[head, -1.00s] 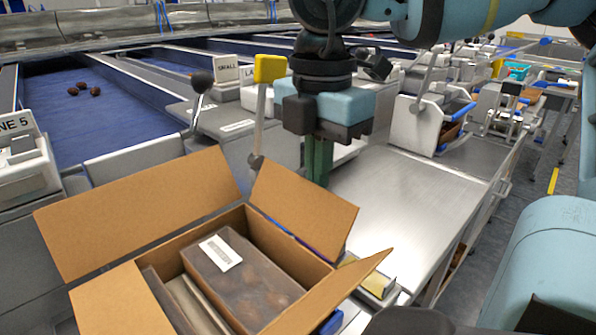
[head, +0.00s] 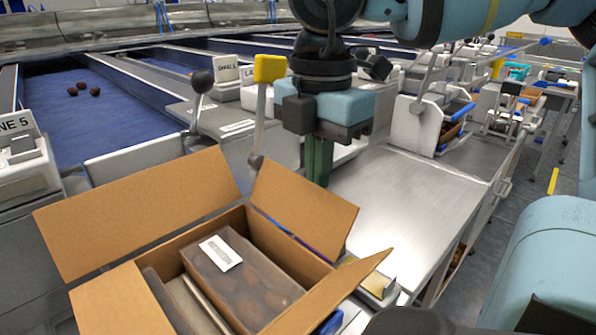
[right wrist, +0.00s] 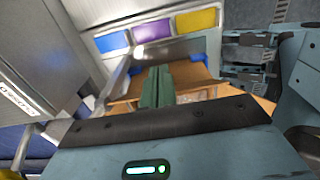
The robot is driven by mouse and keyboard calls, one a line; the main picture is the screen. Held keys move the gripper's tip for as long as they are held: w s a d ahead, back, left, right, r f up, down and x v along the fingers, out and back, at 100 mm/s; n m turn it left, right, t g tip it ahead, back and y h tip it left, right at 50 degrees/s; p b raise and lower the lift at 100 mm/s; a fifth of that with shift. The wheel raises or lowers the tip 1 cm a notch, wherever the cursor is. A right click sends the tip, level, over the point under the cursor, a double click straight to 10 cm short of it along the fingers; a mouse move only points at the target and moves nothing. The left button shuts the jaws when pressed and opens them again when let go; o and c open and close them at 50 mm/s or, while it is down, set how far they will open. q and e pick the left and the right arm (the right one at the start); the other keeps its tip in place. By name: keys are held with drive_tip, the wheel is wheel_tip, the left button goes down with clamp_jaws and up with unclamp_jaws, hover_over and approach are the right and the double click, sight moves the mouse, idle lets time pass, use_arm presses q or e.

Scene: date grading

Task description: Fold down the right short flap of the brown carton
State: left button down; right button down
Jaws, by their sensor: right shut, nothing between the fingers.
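The brown carton (head: 166,256) stands open at the lower left in the head view, with its flaps spread outward. Its right short flap (head: 303,207) stands up and leans outward on the side toward my right gripper. Inside lies a dark box with a clear lid and a white label (head: 221,254). My right gripper (head: 318,183) points down just behind that flap, its green fingers shut and empty. No clear contact with the flap shows. The fingers also show in the right wrist view (right wrist: 157,88), with brown carton surfaces beyond them. My left gripper is not in view.
A bare metal bench (head: 415,200) lies right of the carton. A yellow-topped lever (head: 268,70) and a black-knobbed lever (head: 202,82) rise behind the carton. A blue conveyor (head: 90,120) with several dates runs at the left. A white bin (head: 425,125) stands at the back right.

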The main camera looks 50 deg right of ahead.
sight(293, 210)
drive_tip(key=shift+w+a, duration=0.15)
drive_tip(key=shift+a, duration=0.85)
drive_tip(key=shift+w+a+r+b, duration=0.15)
drive_tip(key=shift+a+b, duration=0.35)
drive_tip(key=shift+a, duration=0.7)
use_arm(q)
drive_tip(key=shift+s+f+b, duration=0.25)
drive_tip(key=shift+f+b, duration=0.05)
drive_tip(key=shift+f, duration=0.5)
use_arm(e)
drive_tip(key=a, duration=0.3)
drive_tip(key=shift+w+r, duration=0.15)
drive_tip(key=shift+a, duration=0.1)
drive_tip(key=shift+a, duration=0.1)
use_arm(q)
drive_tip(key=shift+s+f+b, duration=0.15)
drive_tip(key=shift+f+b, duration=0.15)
use_arm(e)
drive_tip(key=shift+w+a, duration=0.1)
drive_tip(key=shift+a, duration=0.9)
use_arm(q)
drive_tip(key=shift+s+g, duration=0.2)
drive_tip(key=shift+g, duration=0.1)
